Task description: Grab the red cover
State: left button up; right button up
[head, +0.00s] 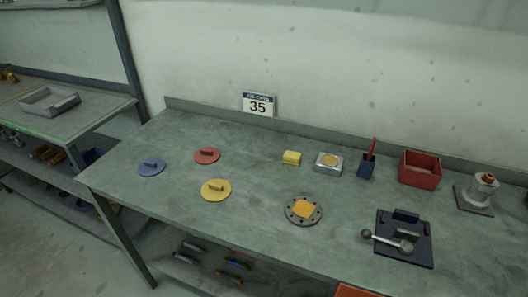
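The red cover (207,156) is a flat round disc with a small raised handle on top. It lies flat on the left part of the grey-green workbench (255,225), toward the back. A blue cover (151,167) of the same kind lies to its left, and a yellow cover (216,190) lies in front of it. The red cover is fully visible, with nothing on or touching it. Neither of my grippers shows in the head view.
The bench around the covers is clear.

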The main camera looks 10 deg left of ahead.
aim_at(206, 156)
jog(key=j+z, duration=0.7)
jog(key=z, duration=0.25)
jog(key=j+z, duration=0.3)
jog(key=z, duration=0.15)
jog(key=k+j+z, duration=0.2)
jog(key=z, duration=0.25)
jog(key=k+j+z, duration=0.15)
jog(key=j+z, duration=0.3)
jog(key=l, duration=0.1)
